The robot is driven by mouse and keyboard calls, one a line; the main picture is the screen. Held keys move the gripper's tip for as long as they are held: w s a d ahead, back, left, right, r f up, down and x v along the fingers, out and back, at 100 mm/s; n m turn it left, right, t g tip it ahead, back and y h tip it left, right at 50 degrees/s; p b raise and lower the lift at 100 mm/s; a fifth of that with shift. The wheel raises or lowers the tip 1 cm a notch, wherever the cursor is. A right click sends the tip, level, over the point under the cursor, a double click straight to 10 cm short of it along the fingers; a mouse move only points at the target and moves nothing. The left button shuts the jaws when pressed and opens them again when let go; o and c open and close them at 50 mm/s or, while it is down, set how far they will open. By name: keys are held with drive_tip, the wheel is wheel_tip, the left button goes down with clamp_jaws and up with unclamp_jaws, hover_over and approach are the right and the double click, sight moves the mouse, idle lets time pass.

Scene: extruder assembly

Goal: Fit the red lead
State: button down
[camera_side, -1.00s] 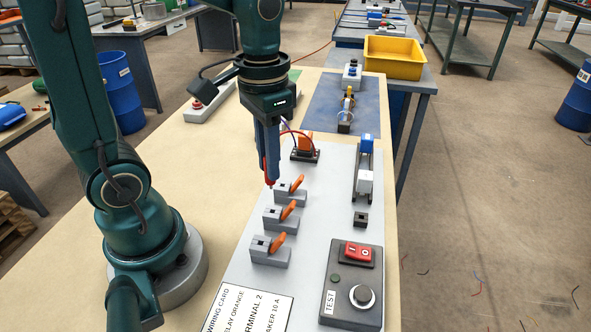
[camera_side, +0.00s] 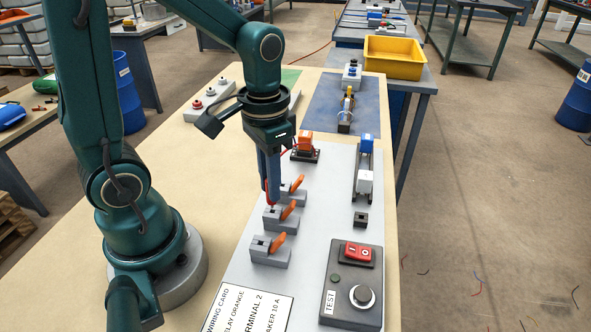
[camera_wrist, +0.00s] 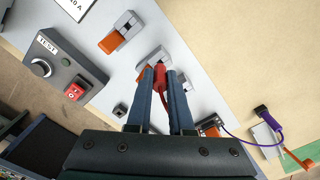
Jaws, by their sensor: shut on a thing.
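My gripper (camera_side: 268,198) points down and is shut on the red lead (camera_side: 270,190). The wrist view shows the red lead (camera_wrist: 160,78) between the two fingers, its end close to the middle terminal (camera_wrist: 153,60). Three grey terminals with orange levers stand in a row on the board: the far one (camera_side: 296,198), the middle one (camera_side: 284,222) and the near one (camera_side: 270,256). The lead's tip is at the left end of the middle terminal; I cannot tell whether it touches. All three levers look raised. The fingers partly hide the far terminal.
An orange relay (camera_side: 306,142) sits behind the terminals. A blue and white rail unit (camera_side: 365,180) stands at right, and a test box (camera_side: 353,290) with a red switch at the front right. A wiring card (camera_side: 248,308) reads terminal 2.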

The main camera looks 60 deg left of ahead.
drive_tip(key=shift+f, duration=1)
idle(0.3)
drive_tip(key=c, duration=0.7)
unclamp_jaws()
drive_tip(key=shift+r, duration=2.55)
drive_tip(key=shift+w+d+r, duration=0.1)
drive_tip(key=shift+r, duration=0.3)
drive_tip(key=shift+s+d+r+t, duration=0.5)
drive_tip(key=shift+s+r+t, duration=0.2)
drive_tip(key=shift+t, duration=0.25)
drive_tip(key=shift+s+d+r+t, duration=0.45)
drive_tip(key=shift+s+r+t, duration=0.25)
drive_tip(key=shift+t, duration=0.2)
drive_tip(key=shift+s+d+r+t, duration=0.5)
drive_tip(key=shift+s+r+t, duration=0.1)
drive_tip(key=shift+s+t, duration=0.3)
